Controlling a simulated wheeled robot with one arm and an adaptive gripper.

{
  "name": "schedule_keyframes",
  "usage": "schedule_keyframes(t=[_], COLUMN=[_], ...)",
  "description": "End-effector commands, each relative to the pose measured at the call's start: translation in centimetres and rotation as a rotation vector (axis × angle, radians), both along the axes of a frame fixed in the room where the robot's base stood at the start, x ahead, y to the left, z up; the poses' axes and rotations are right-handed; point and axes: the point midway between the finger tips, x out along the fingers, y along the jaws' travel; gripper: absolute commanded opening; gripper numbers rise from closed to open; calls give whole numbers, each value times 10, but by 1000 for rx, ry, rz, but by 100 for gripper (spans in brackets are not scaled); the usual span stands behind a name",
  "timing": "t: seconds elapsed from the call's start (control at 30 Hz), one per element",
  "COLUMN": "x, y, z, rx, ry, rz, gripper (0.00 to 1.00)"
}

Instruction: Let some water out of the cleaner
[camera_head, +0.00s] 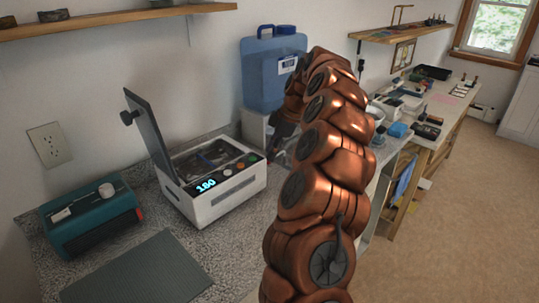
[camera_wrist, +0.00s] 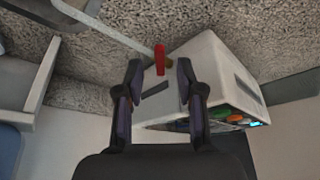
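The cleaner (camera_head: 225,199) is a white box on the speckled counter, its dark lid (camera_head: 151,139) standing open. Its front has several coloured knobs and a lit display reading 180. The wrist view shows the cleaner (camera_wrist: 205,72) from its side, with a red lever (camera_wrist: 160,59) there and a pale tube running from it to the upper left. My gripper (camera_wrist: 160,72) is open, with one finger on each side of the lever and a gap to both. Whether the fingers touch the cleaner's wall I cannot tell. In the head view my copper arm mostly hides the gripper.
A blue water container (camera_head: 272,70) stands behind the cleaner on a pale stand. A teal device (camera_head: 92,219) and a grey ribbed mat (camera_head: 140,276) lie to the left. A cluttered bench (camera_head: 448,130) runs along the wall at right; the floor there is open.

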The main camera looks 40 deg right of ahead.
Motion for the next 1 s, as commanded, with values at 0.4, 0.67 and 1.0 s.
schedule_keyframes(t=[0.4, 0.67, 1.0], x=[5, 5, 5], y=[6, 7, 7], z=[-21, -21, -21], rx=[-1, 0, 0], ry=[1, 2, 2], rz=[-1, -1, -1], gripper=[38, 33, 0])
